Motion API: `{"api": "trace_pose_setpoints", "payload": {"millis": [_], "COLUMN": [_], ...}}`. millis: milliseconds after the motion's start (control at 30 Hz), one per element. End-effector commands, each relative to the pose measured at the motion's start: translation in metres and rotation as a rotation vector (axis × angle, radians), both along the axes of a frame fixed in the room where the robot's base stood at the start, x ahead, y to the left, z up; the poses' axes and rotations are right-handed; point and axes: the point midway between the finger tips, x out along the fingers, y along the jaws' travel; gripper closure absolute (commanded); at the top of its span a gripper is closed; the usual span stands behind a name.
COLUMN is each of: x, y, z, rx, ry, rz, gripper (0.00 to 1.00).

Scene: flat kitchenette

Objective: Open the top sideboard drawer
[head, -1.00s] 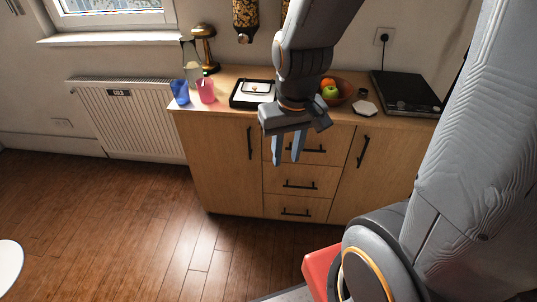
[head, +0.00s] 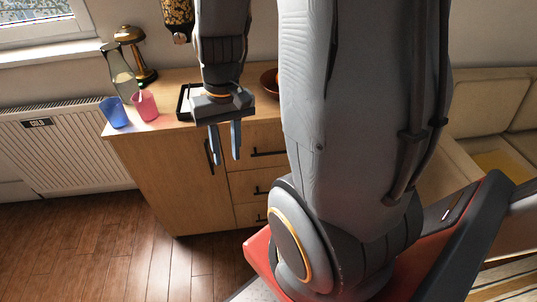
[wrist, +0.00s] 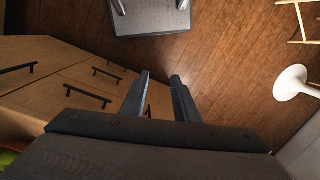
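The wooden sideboard (head: 160,172) stands against the wall, with a column of drawers beside its left door. The top drawer looks closed; its dark bar handle (head: 268,153) is partly covered by my arm at the right. In the wrist view several bar handles show on the front, and the nearest drawer handle (wrist: 88,97) lies left of my fingers. My gripper (head: 227,161) hangs fingers down in front of the sideboard, left of the top handle in the picture. Its two fingers are apart and empty, also in the wrist view (wrist: 160,78).
On the sideboard top stand a blue cup (head: 115,112), a pink cup (head: 146,105), a lamp (head: 136,55), a black-rimmed tray (head: 183,104) and a bowl (head: 269,82). A radiator (head: 50,150) is at the left. A white stool (wrist: 292,82) stands on open floor.

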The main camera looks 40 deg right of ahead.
Motion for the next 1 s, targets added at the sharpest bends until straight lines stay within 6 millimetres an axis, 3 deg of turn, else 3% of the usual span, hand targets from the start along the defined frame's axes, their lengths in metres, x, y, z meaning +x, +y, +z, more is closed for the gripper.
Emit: {"api": "trace_pose_setpoints", "payload": {"millis": [33,100,367,500,800,1000], "x": [0.002,0.003,0.018,0.033,0.047,0.039], "y": [-0.013,-0.026,-0.075,-0.113,-0.225,-0.275], "z": [-0.027,-0.049,-0.12,-0.153,-0.21,-0.227], "rx": [0.046,0.124,0.487,0.709,1.114,1.23], "ry": [0.048,0.105,0.193,0.146,-0.156,-0.333], "rz": [-0.072,-0.16,-0.481,-0.647,-0.942,-1.031], "gripper": [0.72,0.72,0.72,0.72,0.72,0.72]}}
